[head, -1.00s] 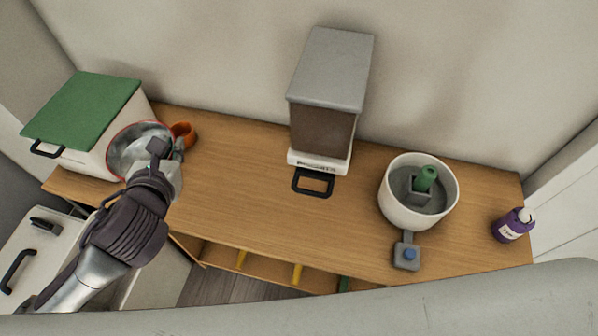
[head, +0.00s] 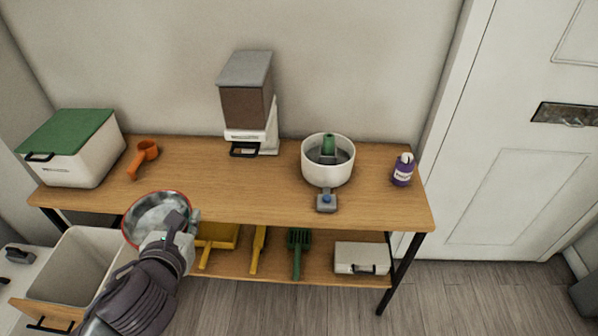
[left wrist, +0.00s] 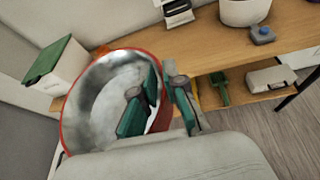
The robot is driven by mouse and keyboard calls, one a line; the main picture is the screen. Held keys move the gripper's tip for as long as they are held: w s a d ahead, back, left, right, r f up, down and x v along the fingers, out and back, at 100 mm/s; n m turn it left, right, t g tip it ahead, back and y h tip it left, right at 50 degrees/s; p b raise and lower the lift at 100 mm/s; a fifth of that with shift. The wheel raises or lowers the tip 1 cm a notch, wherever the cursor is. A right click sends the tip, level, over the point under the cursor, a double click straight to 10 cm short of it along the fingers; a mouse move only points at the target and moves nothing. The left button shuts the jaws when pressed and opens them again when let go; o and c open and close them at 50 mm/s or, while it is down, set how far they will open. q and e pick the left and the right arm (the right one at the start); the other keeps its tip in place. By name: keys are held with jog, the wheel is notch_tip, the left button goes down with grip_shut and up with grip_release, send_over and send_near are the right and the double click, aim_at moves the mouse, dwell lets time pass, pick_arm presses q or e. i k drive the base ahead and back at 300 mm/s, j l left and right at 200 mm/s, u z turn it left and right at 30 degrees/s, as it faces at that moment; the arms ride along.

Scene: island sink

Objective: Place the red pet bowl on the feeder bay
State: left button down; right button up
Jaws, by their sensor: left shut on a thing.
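The red pet bowl (head: 150,212), metal inside with a red rim, is tilted in front of the table's front edge at left. My left gripper (head: 180,232) is shut on its right side wall; in the left wrist view one finger (left wrist: 150,105) is inside the bowl (left wrist: 95,95) and the other outside. A food dispenser with a grey lid (head: 248,100) and white base stands at the back middle of the table; I cannot tell if its front is the feeder bay. My right gripper is not in view.
The wooden table (head: 220,195) has clear room at centre front. On it are a green-lidded box (head: 75,150), an orange scoop (head: 143,155), a white fountain bowl (head: 327,165) and a purple bottle (head: 403,170). An open drawer (head: 75,265) is below left.

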aim_at(255, 170)
jog(key=i+j+z, duration=0.2)
jog(key=j, duration=0.15)
jog(key=j+z, duration=0.2)
jog(key=i+j+z, duration=0.2)
jog(key=j, duration=0.3)
jog(key=j+z, duration=0.2)
jog(key=j, duration=0.15)
